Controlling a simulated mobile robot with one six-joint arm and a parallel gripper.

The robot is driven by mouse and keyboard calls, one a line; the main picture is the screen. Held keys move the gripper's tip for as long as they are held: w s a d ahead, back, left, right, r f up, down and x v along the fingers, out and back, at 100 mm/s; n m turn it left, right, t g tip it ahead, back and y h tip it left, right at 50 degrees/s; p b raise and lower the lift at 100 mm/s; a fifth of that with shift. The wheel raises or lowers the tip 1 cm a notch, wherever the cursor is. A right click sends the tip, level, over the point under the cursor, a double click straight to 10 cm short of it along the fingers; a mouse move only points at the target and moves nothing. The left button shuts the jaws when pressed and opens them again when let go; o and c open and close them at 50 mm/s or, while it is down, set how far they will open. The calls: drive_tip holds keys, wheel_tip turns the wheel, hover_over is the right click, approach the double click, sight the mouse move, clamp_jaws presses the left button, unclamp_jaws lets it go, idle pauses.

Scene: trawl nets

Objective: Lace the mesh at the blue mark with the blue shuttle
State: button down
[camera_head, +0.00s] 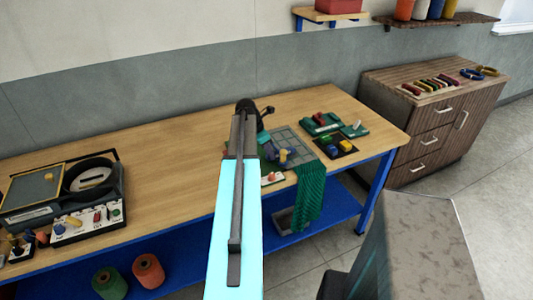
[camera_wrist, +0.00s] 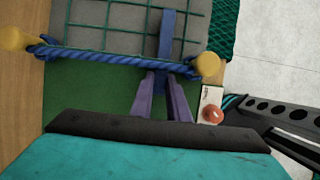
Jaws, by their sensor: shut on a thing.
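My gripper (camera_wrist: 162,84) is shut on the blue shuttle (camera_wrist: 166,36), a slim blue bar pointing away over the mesh in the wrist view. The green mesh (camera_wrist: 109,28) lies over a grey board, and the shuttle's far part covers some of its strands. A twisted blue rope (camera_wrist: 112,57) runs along the near edge of the mesh between two yellow pegs (camera_wrist: 207,64). I cannot make out a separate blue mark on the mesh. In the head view the mesh board (camera_head: 291,142) lies on the workbench, and my arm hides part of it.
Green netting (camera_head: 310,198) hangs over the bench's front edge. A white block with a red button (camera_wrist: 211,114) is just right of my gripper. A black tray (camera_head: 336,147) with coloured pieces and green holders (camera_head: 322,125) stand right of the board. The bench's left middle (camera_head: 170,150) is clear.

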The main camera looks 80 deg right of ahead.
drive_tip(key=shift+s+d, duration=0.1)
idle(0.3)
drive_tip(key=c, duration=1.6)
unclamp_jaws()
drive_tip(key=shift+r, duration=0.15)
drive_tip(key=shift+b+v, duration=1.65)
drive_tip(key=shift+v, duration=5.1)
drive_tip(key=shift+r, duration=0.1)
